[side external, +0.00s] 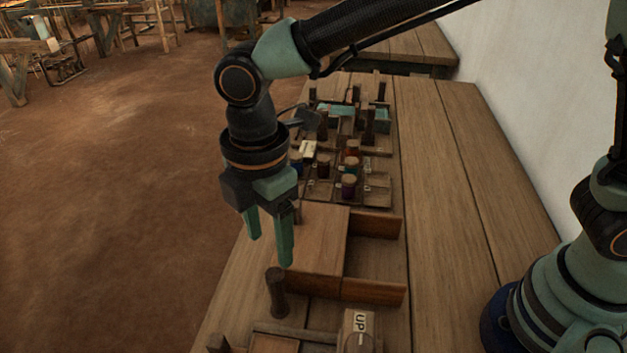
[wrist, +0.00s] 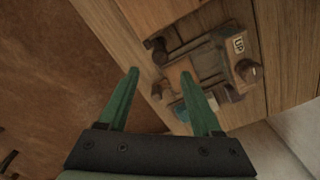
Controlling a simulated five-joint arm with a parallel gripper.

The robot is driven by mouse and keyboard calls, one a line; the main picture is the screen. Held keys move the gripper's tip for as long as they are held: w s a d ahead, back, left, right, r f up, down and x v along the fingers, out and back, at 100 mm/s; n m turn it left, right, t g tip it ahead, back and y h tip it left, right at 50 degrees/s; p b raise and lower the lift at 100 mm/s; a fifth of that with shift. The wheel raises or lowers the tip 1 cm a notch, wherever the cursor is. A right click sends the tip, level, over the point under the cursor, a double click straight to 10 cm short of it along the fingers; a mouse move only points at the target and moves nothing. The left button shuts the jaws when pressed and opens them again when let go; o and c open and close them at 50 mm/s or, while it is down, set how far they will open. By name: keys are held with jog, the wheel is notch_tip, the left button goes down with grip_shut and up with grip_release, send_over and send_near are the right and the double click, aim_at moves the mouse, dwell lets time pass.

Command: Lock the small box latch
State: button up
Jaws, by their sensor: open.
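A wooden box (side external: 318,238) sits on the bench, with a closed flat top on the left and an open compartment on the right. It shows partly at the top of the wrist view (wrist: 158,12). A dark upright peg (side external: 277,292) stands at its near side. I cannot make out which part is the latch. My gripper (side external: 269,250) points down, open and empty, above the left edge of the box. In the wrist view my two green fingers (wrist: 160,74) are spread with nothing held between them.
A low wooden fixture with a block marked UP (side external: 358,332) lies nearer the camera, cut off by the frame; the block also shows in the wrist view (wrist: 240,60). A divided tray (side external: 374,190) with several spools lies behind the box.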

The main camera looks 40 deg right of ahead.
notch_tip(320, 180, up, 5)
jog(key=shift+f, duration=0.15)
jog(key=w+d+r+m+t+y, duration=0.1)
jog(key=d+r+m, duration=0.1)
jog(key=d+m, duration=0.35)
jog(key=w+d+r+m+t, duration=0.1)
jog(key=w+d+r+m, duration=0.15)
jog(key=d, duration=0.65)
jog(key=s+d+m+t, duration=0.1)
jog(key=s+d+m, duration=0.1)
jog(key=d+m, duration=0.4)
jog(key=s+d+m+t+h, duration=0.1)
jog(key=s+d+m+t, duration=0.1)
jog(key=d+m, duration=0.4)
jog(key=shift+s+d+f+t, duration=0.3)
jog(key=shift+s+d+f, duration=0.15)
jog(key=shift+d, duration=1.3)
